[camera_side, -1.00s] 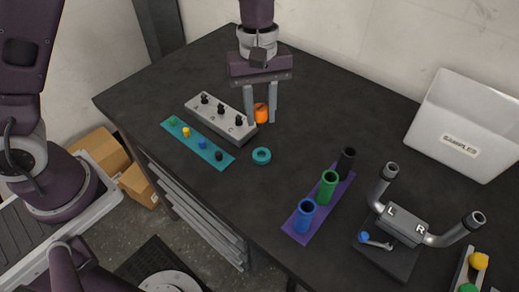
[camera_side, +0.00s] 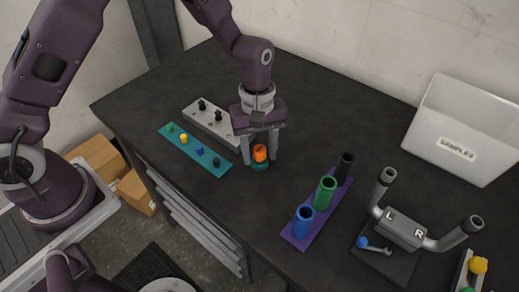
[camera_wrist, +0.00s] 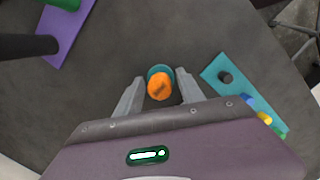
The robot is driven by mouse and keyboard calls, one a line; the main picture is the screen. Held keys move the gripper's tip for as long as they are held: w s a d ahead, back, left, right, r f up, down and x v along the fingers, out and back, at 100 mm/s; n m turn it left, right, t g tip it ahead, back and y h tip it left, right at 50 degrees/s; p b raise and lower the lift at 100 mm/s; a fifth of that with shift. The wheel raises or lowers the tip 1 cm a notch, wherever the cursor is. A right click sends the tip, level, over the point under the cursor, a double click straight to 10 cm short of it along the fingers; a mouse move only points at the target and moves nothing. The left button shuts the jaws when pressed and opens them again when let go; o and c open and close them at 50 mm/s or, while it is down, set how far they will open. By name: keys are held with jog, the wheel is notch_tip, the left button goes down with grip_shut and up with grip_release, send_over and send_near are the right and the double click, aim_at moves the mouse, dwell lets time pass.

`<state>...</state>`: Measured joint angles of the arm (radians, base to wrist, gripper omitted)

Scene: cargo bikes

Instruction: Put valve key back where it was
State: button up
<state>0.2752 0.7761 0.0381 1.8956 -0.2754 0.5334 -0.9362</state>
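An orange cylindrical piece (camera_side: 260,153) with a dark mark on its top stands in or on the teal ring (camera_side: 260,166) on the dark table. In the wrist view the orange piece (camera_wrist: 160,86) hides most of the teal ring (camera_wrist: 155,70). My gripper (camera_side: 261,160) is low around the orange piece, a finger on each side, with narrow gaps, so it looks open. No label names the valve key. I cannot tell whether it is the orange piece or the small blue-ended lever (camera_side: 375,246) at the handlebar stand.
A grey block (camera_side: 210,124) with black knobs and a teal strip (camera_side: 214,166) with coloured pegs lie left of my gripper. Right are a purple strip (camera_side: 301,243) with blue, green and black tubes, the handlebar stand (camera_side: 400,230) and a white sample box (camera_side: 465,125). The table's back is clear.

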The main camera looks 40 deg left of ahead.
notch_tip(320, 180, up, 12)
jog(key=a, duration=0.1)
jog(key=s+a+r+m+t, duration=0.1)
jog(key=s+a+r+m, duration=0.1)
jog(key=s+a+r, duration=0.3)
jog(key=s+a+r+m+t, duration=0.1)
jog(key=s+r+m+t, duration=0.15)
jog(key=r, duration=0.45)
jog(key=s+a+r+m+t+y, duration=0.1)
jog(key=s+a+m+t, duration=0.2)
jog(key=s, duration=1.1)
jog(key=a+m, duration=0.2)
jog(key=m, duration=0.1)
